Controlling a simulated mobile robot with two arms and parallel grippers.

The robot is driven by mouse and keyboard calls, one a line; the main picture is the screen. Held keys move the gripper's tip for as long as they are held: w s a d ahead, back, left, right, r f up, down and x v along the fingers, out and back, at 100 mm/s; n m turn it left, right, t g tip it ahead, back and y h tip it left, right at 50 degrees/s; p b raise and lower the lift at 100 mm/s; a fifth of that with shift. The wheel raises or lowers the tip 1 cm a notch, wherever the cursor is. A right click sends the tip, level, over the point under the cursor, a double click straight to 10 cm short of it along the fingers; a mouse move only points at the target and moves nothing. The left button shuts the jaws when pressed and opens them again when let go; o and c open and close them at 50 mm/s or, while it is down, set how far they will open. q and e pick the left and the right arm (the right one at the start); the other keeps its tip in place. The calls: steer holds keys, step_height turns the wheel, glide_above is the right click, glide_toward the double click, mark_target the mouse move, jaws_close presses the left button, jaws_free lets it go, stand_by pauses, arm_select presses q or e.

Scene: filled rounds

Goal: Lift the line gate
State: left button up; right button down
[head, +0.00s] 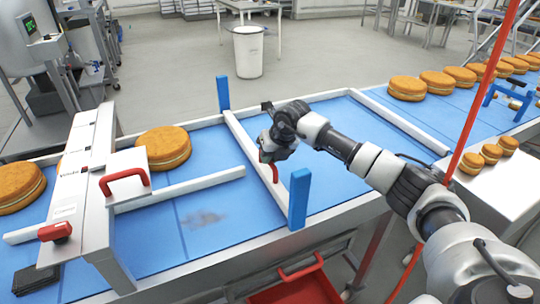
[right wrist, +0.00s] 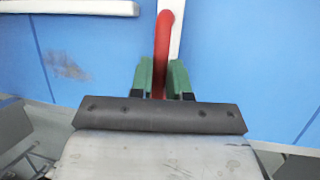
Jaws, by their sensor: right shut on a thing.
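The line gate (head: 239,131) is a white bar lying low across the blue belt between two blue posts (head: 223,93) (head: 299,199). Its red handle (head: 273,180) stands at the middle of the bar. My right gripper (head: 268,156) is at this handle and shut on it. In the right wrist view the handle (right wrist: 163,45) runs up between the green fingertips (right wrist: 162,78), with part of the white gate (right wrist: 176,30) behind it. The gripper and wrist hide part of the bar in the head view. My left gripper is not in view.
Several filled rounds (head: 165,147) sit on the belt left of the gate, and several more (head: 407,88) at upper right. A white housing with a red handle (head: 125,183) spans the belt at left. White guide rails (head: 180,190) lie on the belt. A red crate (head: 298,289) is below.

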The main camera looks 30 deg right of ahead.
step_height(320, 180, up, 11)
steer(key=p, duration=0.4)
steer(key=c, duration=1.1)
jaws_free()
steer(key=shift+r, duration=0.1)
steer(key=b+v, duration=0.2)
steer(key=v, duration=0.8)
steer(key=shift+s+r+b, duration=0.15)
steer(key=shift+r+b, duration=0.1)
steer(key=shift+b, duration=0.15)
steer(key=shift+d, duration=0.15)
